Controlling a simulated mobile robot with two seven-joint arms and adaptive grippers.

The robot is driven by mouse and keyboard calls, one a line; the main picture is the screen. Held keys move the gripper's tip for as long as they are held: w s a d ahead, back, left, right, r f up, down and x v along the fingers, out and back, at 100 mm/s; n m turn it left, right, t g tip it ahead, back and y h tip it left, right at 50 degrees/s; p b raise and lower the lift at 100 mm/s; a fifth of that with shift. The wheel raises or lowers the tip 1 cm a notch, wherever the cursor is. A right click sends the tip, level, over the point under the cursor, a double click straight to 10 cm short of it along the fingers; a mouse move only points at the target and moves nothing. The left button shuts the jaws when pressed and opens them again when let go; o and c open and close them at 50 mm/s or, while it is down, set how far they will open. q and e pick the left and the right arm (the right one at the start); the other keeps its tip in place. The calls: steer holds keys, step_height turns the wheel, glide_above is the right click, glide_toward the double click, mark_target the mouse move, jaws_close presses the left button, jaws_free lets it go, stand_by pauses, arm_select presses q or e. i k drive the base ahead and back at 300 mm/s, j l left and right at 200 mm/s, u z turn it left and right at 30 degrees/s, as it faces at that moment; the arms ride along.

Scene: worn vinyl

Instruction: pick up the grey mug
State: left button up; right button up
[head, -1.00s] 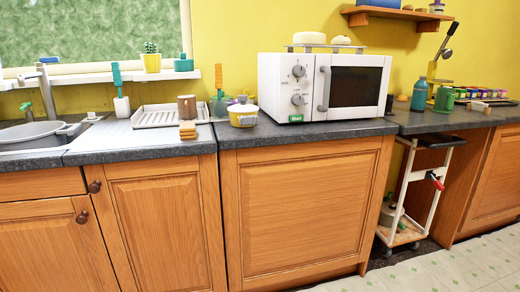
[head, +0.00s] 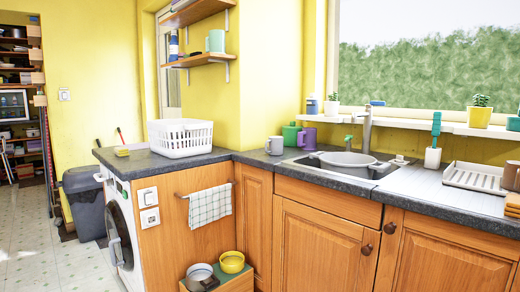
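A grey mug (head: 275,145) stands upright on the dark countertop (head: 248,157), in the corner to the left of the sink (head: 345,160). A green canister (head: 290,136) and a purple mug (head: 309,139) stand close behind it and to its right. A teal mug (head: 215,41) is on the lower wall shelf, and a brown mug (head: 511,175) is at the right edge of the view. Neither of my grippers is in view.
A white basket (head: 180,138) stands on the left counter above a washing machine (head: 122,240). A checked towel (head: 209,206) hangs on a rail. Two bowls sit low by the cabinets, with a yellow one (head: 232,262) on the right. Open tiled floor lies at left.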

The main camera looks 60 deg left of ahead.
mark_target(275, 144)
steer(key=u, duration=1.7)
steer(key=j+z, duration=0.1)
steer(key=z, duration=0.25)
steer(key=i+j+z, duration=0.1)
steer(key=z, duration=0.25)
steer(key=j+z, duration=0.1)
steer(key=z, duration=0.25)
steer(key=j+z, duration=0.35)
steer(key=j, duration=0.2)
steer(key=j+z, duration=0.35)
steer(key=j, duration=0.2)
